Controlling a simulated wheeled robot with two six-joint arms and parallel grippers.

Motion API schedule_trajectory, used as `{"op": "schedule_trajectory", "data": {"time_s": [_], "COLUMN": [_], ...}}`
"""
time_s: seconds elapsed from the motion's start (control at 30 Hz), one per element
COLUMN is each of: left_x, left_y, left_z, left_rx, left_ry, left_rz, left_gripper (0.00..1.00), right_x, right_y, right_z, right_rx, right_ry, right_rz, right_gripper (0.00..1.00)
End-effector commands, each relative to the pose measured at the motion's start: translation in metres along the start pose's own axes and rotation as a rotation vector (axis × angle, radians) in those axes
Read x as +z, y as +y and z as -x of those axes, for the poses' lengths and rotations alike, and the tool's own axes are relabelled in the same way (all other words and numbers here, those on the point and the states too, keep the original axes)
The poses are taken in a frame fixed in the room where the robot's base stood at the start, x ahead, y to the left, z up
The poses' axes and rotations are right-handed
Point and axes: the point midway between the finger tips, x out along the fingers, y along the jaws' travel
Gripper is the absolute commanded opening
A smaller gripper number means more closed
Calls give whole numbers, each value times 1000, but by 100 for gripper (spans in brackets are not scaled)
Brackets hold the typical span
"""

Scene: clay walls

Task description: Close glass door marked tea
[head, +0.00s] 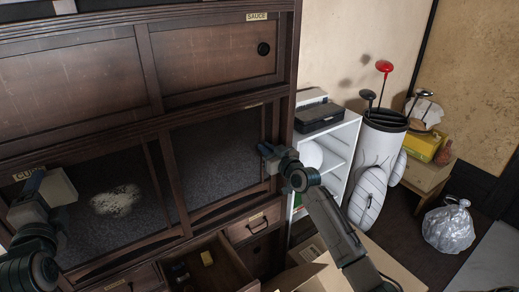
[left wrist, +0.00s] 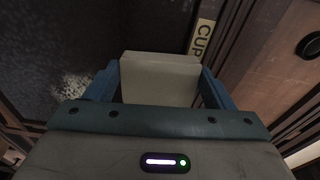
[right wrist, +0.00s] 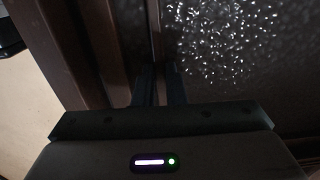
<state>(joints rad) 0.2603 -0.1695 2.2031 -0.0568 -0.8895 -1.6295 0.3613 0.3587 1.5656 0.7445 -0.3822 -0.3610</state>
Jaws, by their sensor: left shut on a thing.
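The dark wooden cabinet has two speckled glass doors in its middle row, a left glass door (head: 90,235) and a right glass door (head: 215,150). I cannot read a tea mark; a tag above the right door is too small to read. A tag with CUP lettering (left wrist: 202,38) shows at the left. My left gripper (head: 50,185) is shut on a pale block (left wrist: 160,78), in front of the left door. My right gripper (head: 268,156) is at the right door's right edge. Its fingers (right wrist: 157,88) are close together by the frame; contact is unclear.
An open drawer (head: 232,258) with a small yellow thing juts out below the doors. Upper wooden doors carry a SAUCE tag (head: 257,16). A white shelf (head: 338,150), a golf bag (head: 378,165), and a cardboard box (head: 300,277) stand at the right.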

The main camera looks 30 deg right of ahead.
Motion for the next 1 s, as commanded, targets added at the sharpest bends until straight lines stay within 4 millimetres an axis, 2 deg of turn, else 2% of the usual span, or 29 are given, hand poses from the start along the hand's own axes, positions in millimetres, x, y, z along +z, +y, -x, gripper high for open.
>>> {"op": "schedule_trajectory", "data": {"time_s": [0.17, 0.43, 0.7, 0.73, 0.83, 1.0], "left_x": [0, 1, 1, 1, 1, 1], "left_y": [1, 20, 18, 18, 18, 18], "left_z": [0, 0, 0, 0, 0, 0], "left_rx": [0, 0, 0, 0, 0, 0], "left_ry": [0, 0, 0, 0, 0, 0], "left_rz": [0, 0, 0, 0, 0, 0], "left_gripper": [58, 58, 58, 58, 58, 58], "right_x": [0, 2, -1, -1, -1, -1], "right_y": [0, 15, 16, 16, 16, 16], "right_z": [0, 0, 0, 0, 0, 0], "right_rx": [0, 1, 2, 2, 2, 1], "right_ry": [0, 2, 1, 2, 1, 1], "right_rz": [0, 2, 3, 3, 3, 1], "right_gripper": [0, 0, 0, 15, 33, 33]}}
